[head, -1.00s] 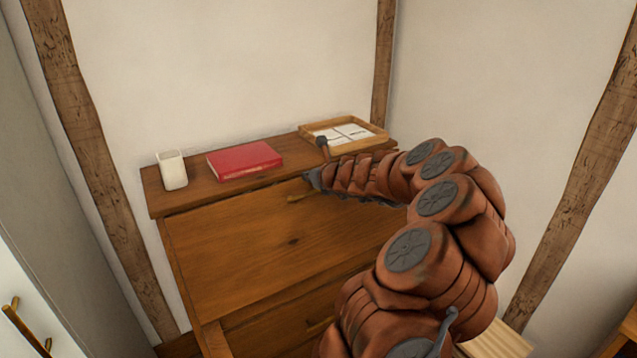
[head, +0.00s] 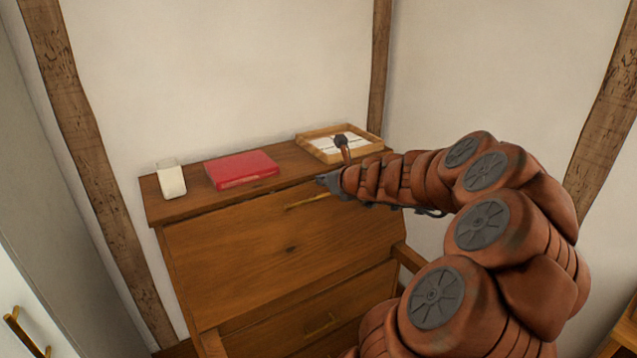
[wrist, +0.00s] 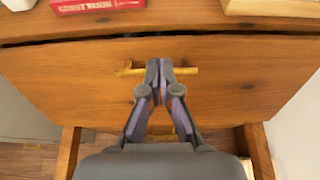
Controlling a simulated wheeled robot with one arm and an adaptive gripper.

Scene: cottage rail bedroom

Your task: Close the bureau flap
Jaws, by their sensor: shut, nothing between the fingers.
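The bureau's wooden flap (head: 250,260) is raised and stands about upright under the bureau top (head: 290,162). In the wrist view the flap (wrist: 80,90) shows a thin dark gap along its upper edge, so I cannot tell whether it is fully flush. A brass handle (head: 305,201) lies across its upper part and also shows in the wrist view (wrist: 186,71). My gripper (wrist: 165,64) is shut and empty, its fingertips overlapping the handle in the wrist view; contact is unclear. In the head view my gripper (head: 326,181) is at the flap's upper right.
Two support arms stick out below the flap, left (wrist: 69,150) and right (wrist: 258,150). A drawer (head: 300,325) is below. Walls are close behind and right.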

